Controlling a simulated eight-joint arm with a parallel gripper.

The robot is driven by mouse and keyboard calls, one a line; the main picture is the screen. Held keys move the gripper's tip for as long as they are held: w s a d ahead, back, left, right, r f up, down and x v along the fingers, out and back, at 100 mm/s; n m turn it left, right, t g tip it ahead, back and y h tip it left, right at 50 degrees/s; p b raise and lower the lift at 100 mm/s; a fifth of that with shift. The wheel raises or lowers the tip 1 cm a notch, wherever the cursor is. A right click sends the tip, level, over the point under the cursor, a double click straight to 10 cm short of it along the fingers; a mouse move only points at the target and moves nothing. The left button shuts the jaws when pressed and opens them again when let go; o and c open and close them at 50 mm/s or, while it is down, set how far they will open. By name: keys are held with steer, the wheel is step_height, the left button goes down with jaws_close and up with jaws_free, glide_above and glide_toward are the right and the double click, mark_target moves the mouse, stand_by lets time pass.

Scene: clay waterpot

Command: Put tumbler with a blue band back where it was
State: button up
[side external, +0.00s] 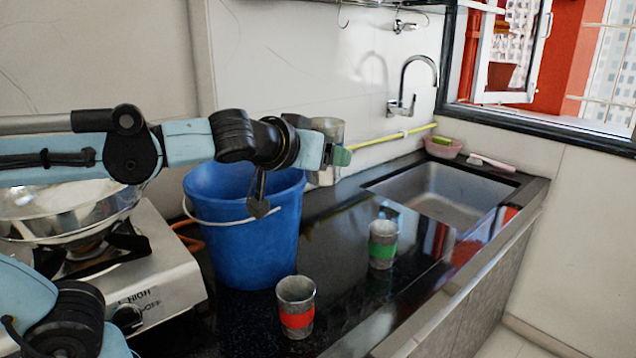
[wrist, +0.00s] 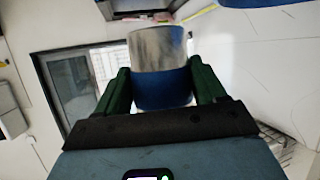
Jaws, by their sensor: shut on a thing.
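The tumbler with a blue band (wrist: 158,48) is grey and metallic, with the band around one end in the wrist view. My gripper (wrist: 161,88) is shut on it, one green finger on each side of the band. In the side external view the tumbler (side external: 328,128) is held upright in the air, beyond and right of the blue bucket, near the back wall. My gripper (side external: 338,157) there hides its middle, so the blue band is not clearly visible.
A tumbler with a red band (side external: 296,320) and one with a green band (side external: 382,254) stand on the black counter (side external: 345,285). A blue bucket (side external: 245,240) stands below my arm. A stove with a steel pan (side external: 75,215) is left, a sink (side external: 435,192) right.

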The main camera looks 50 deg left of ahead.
steer(key=shift+w+d+f, duration=0.15)
steer(key=shift+w+f, duration=0.1)
steer(key=shift+w, duration=0.1)
steer(key=s+d+f+n+g+y, duration=0.2)
steer(key=d+f+n+g+y, duration=0.85)
steer(key=f, duration=0.55)
steer(key=shift+t+h, duration=0.85)
steer(key=shift+t, duration=0.1)
steer(key=w+a+f, duration=0.6)
steer(key=a, duration=0.1)
steer(key=shift+w+a+f, duration=0.1)
steer(key=shift+w+f, duration=0.2)
steer(key=shift+f, duration=2.1)
steer(key=shift+f, duration=0.15)
